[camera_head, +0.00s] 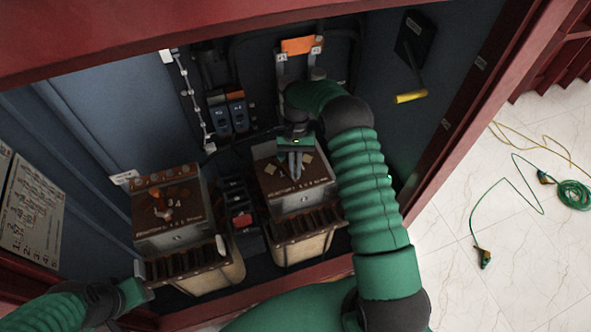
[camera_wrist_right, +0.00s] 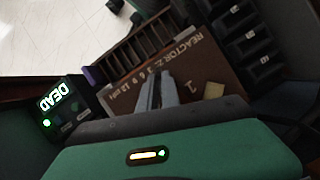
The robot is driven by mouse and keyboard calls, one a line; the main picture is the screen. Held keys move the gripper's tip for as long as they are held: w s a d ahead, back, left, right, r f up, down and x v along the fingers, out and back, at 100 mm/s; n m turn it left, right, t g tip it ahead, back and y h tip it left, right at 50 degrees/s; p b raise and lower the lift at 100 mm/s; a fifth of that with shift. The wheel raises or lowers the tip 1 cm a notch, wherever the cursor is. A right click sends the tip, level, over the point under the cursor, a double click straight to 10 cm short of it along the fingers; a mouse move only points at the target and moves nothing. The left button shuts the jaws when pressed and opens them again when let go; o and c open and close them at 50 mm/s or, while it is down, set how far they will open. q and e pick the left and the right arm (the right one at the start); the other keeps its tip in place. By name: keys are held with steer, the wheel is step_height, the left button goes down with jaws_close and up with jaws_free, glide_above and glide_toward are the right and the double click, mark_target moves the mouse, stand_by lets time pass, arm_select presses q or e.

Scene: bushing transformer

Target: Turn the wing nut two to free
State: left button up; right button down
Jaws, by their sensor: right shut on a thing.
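The right-hand reactor box, labelled REACTOR 2 (camera_head: 312,190), stands in the cabinet and also shows in the right wrist view (camera_wrist_right: 190,58). My right gripper (camera_head: 294,168) reaches down onto its brown top. In the right wrist view its grey fingers (camera_wrist_right: 157,92) are close together over the top. They are shut on the wing nut, which they hide. Pale square pads show beside the fingers. My left gripper (camera_head: 138,290) is low at the left, by the front of the left box. Its fingers are not clear.
The left reactor box (camera_head: 175,238) carries a copper-coloured fitting on top. Small switch blocks (camera_head: 238,205) stand between the boxes. A device reading DEAD (camera_wrist_right: 58,102) is lit green. Green cable (camera_head: 573,195) lies on the floor outside.

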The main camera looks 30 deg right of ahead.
arm_select(q)
steer(key=shift+f, duration=0.25)
arm_select(e)
steer(key=shift+s+a+f+n+g+h, duration=0.1)
steer(key=shift+f+n+g+h, duration=0.1)
steer(key=shift+n, duration=0.4)
steer(key=shift+s+f+n+g+h, duration=0.1)
steer(key=shift+f+n+h, duration=0.1)
steer(key=shift+n, duration=0.4)
steer(key=c, duration=1.6)
jaws_free()
arm_select(q)
steer(key=r+p, duration=0.5)
steer(key=shift+w+d+r+p, duration=0.25)
steer(key=shift+d+r+p, duration=0.05)
steer(key=shift+r, duration=0.05)
arm_select(e)
steer(key=shift+o, duration=0.2)
steer(key=v, duration=1.7)
steer(key=shift+w+r, duration=0.15)
steer(key=shift+r, duration=0.2)
